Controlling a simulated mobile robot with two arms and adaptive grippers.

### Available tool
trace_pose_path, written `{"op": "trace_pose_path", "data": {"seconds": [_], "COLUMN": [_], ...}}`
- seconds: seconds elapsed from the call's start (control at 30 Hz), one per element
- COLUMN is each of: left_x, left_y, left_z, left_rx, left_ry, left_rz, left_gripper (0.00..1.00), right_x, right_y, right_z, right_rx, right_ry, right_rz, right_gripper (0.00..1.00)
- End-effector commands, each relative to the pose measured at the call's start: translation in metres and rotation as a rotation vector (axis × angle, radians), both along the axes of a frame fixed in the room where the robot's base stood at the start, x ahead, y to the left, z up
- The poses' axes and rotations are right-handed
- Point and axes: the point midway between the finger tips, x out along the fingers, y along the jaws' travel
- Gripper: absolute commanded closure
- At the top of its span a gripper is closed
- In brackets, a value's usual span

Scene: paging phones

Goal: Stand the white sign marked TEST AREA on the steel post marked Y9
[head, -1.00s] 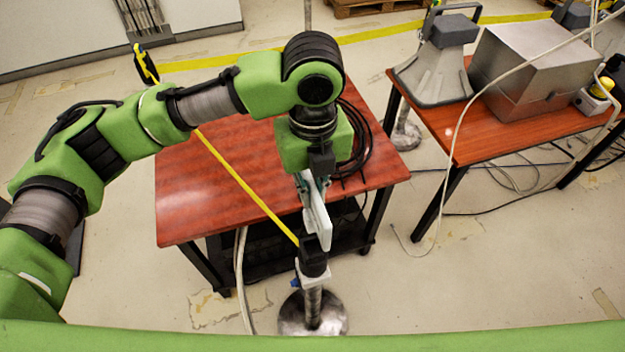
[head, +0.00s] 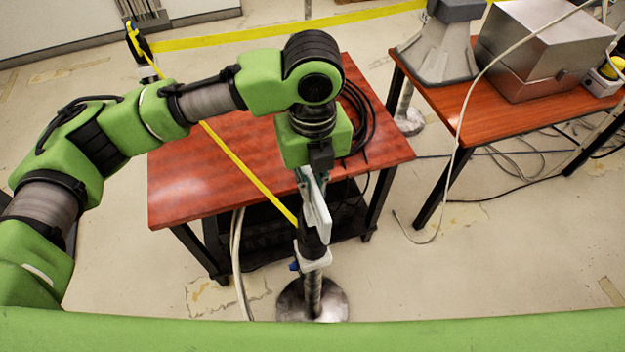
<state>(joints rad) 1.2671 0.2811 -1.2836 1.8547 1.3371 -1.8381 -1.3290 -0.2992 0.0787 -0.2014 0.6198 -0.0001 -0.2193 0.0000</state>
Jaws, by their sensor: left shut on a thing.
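My left gripper (head: 308,178) points down and is shut on the white sign (head: 318,208), which is seen nearly edge-on, so its text cannot be read. Below it stands a steel post (head: 313,288) with a black head (head: 311,243), a white collar and a round metal base (head: 326,301). The lower end of the sign overlaps the post's black head in the picture. I cannot tell whether they touch. No Y9 mark can be read on the post. My right gripper is not in view.
A yellow belt (head: 240,168) runs from the post to another post (head: 140,52) at back left. A red-brown table (head: 200,180) with coiled black cable stands just behind. A second table (head: 450,100) at right holds a metal box (head: 530,60) and a grey device (head: 440,50).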

Motion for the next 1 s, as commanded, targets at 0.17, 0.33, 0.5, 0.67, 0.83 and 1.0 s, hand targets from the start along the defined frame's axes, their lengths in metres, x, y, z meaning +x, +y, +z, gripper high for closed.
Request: {"op": "trace_pose_path", "data": {"seconds": [0.17,0.33,0.5,0.67,0.83,1.0], "left_x": [0.000,0.000,0.000,0.000,0.000,0.000], "left_y": [0.000,0.000,0.000,0.000,0.000,0.000], "left_z": [-0.022,-0.037,-0.042,-0.042,-0.041,-0.041], "left_rx": [0.002,0.001,0.001,0.001,0.001,0.001], "left_ry": [0.002,0.000,0.000,0.000,-0.001,-0.001], "left_rz": [0.001,0.001,0.000,0.000,0.000,0.000], "left_gripper": [1.00,1.00,1.00,1.00,1.00,1.00], "right_x": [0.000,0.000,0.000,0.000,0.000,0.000], "right_y": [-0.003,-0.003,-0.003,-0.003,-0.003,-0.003], "right_z": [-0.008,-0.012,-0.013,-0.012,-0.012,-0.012], "right_rx": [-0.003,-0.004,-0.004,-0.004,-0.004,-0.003], "right_ry": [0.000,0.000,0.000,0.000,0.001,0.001], "right_rz": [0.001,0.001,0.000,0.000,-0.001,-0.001], "right_gripper": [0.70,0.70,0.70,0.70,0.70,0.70]}}
